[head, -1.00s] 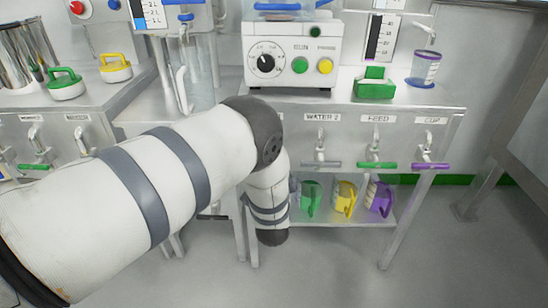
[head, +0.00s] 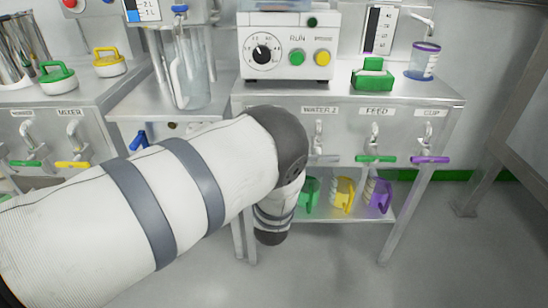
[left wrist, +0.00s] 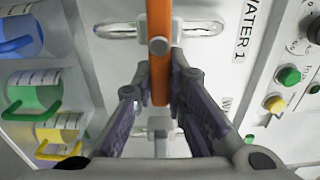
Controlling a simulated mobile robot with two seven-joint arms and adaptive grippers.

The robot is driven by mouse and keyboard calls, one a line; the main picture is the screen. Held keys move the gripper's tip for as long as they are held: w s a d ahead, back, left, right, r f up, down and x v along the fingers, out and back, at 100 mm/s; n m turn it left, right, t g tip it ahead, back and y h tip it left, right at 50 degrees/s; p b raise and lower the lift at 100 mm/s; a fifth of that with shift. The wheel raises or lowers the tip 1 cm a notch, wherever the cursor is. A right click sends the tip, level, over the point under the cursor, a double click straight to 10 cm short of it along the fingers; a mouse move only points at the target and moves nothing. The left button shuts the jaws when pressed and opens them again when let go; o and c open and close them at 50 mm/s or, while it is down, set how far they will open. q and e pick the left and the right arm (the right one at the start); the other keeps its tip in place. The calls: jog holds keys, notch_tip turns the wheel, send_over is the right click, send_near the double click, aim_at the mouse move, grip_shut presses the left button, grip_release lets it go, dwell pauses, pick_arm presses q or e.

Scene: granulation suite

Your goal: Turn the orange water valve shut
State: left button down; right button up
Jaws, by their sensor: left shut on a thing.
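The orange valve handle (left wrist: 159,55) runs up and down the middle of the left wrist view, across a metal tap fitting (left wrist: 203,28), beside the label WATER 1 (left wrist: 247,28). My left gripper (left wrist: 160,78) is shut on the handle, with one finger on each side of it. In the head view my left arm covers the orange valve and my left gripper. My right gripper is not in view.
To the right in the head view are taps with grey (head: 318,159), green (head: 375,159) and purple (head: 430,160) handles. Green (head: 311,192), yellow (head: 342,195) and purple (head: 378,196) jugs stand on the shelf below. A control box (head: 288,50) stands above.

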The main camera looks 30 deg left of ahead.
pick_arm(q)
jog(key=shift+f, duration=0.15)
jog(key=c, duration=1.6)
grip_release()
jog(key=v, duration=1.2)
jog(key=shift+s+a, duration=0.1)
jog(key=shift+s, duration=0.05)
